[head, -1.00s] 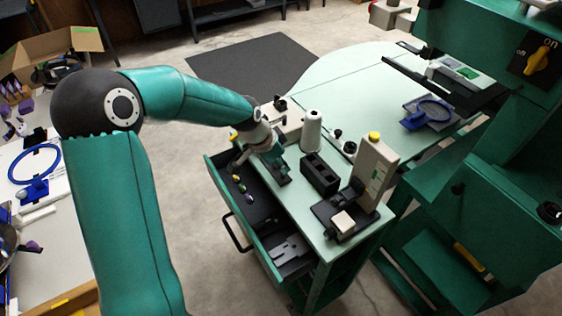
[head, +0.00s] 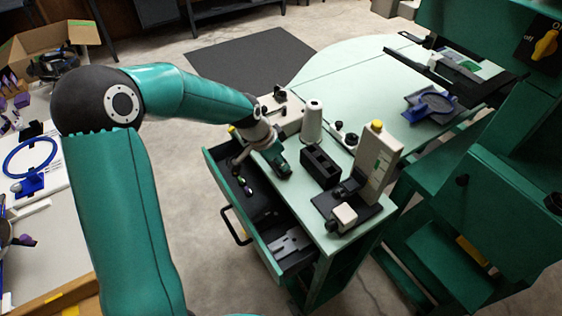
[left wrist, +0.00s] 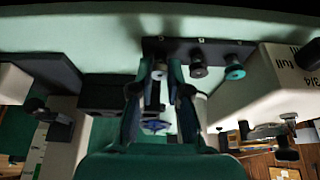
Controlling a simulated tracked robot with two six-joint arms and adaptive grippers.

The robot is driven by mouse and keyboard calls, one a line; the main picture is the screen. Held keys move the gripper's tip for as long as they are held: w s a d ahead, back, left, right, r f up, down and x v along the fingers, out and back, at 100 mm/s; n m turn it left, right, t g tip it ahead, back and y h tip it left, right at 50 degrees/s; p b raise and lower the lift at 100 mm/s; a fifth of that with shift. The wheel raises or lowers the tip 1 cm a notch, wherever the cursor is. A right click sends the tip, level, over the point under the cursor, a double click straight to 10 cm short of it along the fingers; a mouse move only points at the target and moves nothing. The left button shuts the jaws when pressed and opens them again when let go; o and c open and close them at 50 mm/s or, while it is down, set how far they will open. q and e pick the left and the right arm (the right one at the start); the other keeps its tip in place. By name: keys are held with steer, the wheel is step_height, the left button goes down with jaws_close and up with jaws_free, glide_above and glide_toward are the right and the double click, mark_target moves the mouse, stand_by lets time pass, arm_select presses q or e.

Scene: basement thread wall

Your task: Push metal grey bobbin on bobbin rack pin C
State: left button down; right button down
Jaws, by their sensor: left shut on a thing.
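My left gripper (head: 283,168) is over the near edge of the pale green cart top, just left of a black box. In the left wrist view my left gripper (left wrist: 161,68) is shut, its fingertips at the dark bobbin rack (left wrist: 185,44). A small grey piece (left wrist: 159,73) shows between the fingertips, probably the metal grey bobbin, mostly hidden by the fingers. I cannot tell whether it is on a pin. To its right on the rack are a grey bobbin (left wrist: 198,70) and a teal bobbin (left wrist: 235,72). The right gripper is not in view.
The black box (head: 320,166) stands close to the gripper, with a white thread cone (head: 312,122) behind it. A cream winder (head: 377,160) stands to the right. An open drawer (head: 262,235) juts out in front. A white, marked housing (left wrist: 285,85) flanks the rack.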

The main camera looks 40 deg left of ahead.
arm_select(q)
steer(key=shift+f, duration=0.1)
stand_by(0.3)
steer(key=shift+f, duration=0.15)
steer(key=c, duration=1.1)
jaws_free()
steer(key=shift+o, duration=0.2)
steer(key=v, duration=1.2)
